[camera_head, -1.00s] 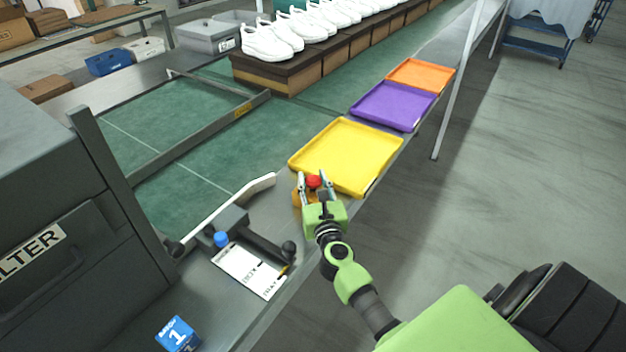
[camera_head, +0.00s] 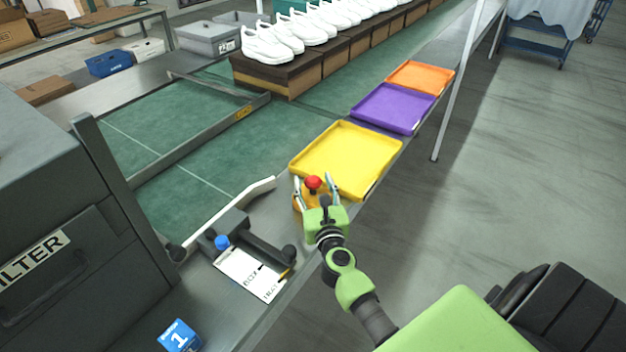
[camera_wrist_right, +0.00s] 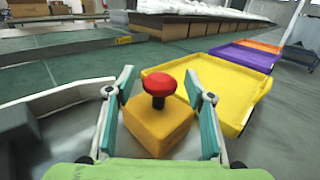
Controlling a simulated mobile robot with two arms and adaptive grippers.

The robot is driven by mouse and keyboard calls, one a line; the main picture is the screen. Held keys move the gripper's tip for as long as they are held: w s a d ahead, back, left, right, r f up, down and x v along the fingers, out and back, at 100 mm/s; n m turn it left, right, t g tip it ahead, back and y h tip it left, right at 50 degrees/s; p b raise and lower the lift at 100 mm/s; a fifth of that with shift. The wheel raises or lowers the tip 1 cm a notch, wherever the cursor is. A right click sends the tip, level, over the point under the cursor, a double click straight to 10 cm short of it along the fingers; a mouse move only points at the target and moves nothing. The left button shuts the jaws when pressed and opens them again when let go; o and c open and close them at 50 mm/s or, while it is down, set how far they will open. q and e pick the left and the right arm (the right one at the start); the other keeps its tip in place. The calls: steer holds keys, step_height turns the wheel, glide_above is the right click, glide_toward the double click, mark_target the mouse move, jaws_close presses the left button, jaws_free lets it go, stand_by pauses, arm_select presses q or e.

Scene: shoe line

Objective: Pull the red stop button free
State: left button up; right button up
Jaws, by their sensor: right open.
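The red stop button (camera_head: 313,183) is a mushroom-shaped knob on a short dark stem on top of a yellow box (camera_head: 304,201). In the right wrist view the red knob (camera_wrist_right: 160,83) stands up clear of the yellow box (camera_wrist_right: 158,124). My right gripper (camera_head: 314,184) is open. Its two fingers stand apart on either side of the box, with the knob between and slightly beyond the tips, untouched. My left gripper is not in view.
A yellow tray (camera_head: 347,158) lies just behind the button box, with purple (camera_head: 394,107) and orange (camera_head: 421,76) trays further back. A black fixture with a white lever (camera_head: 240,201) stands to the left.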

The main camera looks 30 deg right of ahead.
steer(key=v, duration=1)
steer(key=shift+s, duration=0.2)
steer(key=shift+a, duration=0.1)
